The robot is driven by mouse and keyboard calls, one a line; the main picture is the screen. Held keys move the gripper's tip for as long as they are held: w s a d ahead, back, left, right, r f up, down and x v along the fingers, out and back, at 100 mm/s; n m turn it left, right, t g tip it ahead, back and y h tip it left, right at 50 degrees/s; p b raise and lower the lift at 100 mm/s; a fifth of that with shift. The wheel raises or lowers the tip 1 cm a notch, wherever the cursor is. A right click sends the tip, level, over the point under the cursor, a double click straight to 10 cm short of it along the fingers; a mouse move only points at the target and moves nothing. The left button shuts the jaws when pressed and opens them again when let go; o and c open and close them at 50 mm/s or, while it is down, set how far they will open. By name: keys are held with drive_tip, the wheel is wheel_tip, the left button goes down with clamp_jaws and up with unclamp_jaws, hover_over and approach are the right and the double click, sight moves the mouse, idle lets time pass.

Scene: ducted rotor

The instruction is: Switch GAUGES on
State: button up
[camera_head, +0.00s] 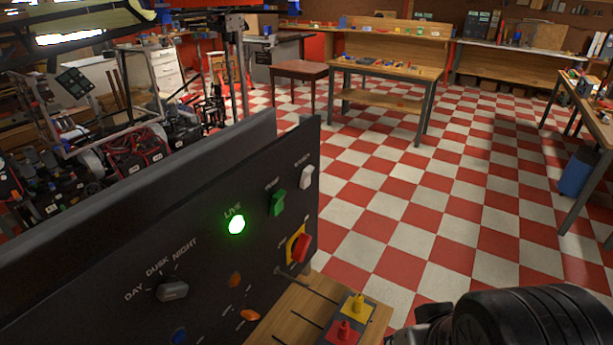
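A dark control panel (215,250) stands tilted in the lower left. A green lamp (236,224) marked LIVE is lit on it. To its right are a green switch (278,203) and a white switch (306,177); their labels are too small to read, so I cannot tell which control is GAUGES. Below them is a red rotary switch (301,247) on a yellow plate. A grey knob (172,291) sits under DAY, DUSK, NIGHT. The end of my arm (520,320) shows at the bottom right, apart from the panel. My gripper's fingers cannot be made out.
A wooden ledge (282,326) in front of the panel carries a box with a yellow control (359,305) and a red control (345,330). A cluttered machine frame (120,120) stands behind at left. A workbench (388,69) stands at the back. The checkered floor (430,205) is clear.

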clamp_jaws()
idle(0.7)
idle(0.5)
